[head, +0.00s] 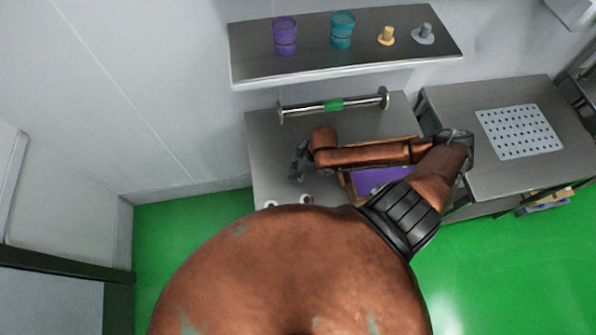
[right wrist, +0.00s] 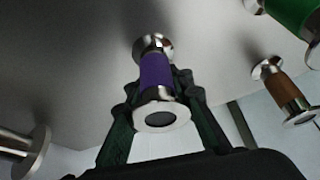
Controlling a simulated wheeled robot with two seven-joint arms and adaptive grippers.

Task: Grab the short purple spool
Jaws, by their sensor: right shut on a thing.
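The short purple spool (right wrist: 155,72) has metal flanged ends and a purple middle. It sits between the two fingers of my right gripper (right wrist: 159,86) in the right wrist view, and the fingers are shut on it. In the head view my right gripper (head: 300,162) is over the left part of the steel table; the spool cannot be made out there. My left gripper is not in view.
A long spool with a green middle (head: 333,104) lies at the table's back. A brown spool (right wrist: 288,92) is close by in the right wrist view. A purple-lined tray (head: 380,180) lies partly under my arm. A shelf (head: 255,70) with cups overhangs behind.

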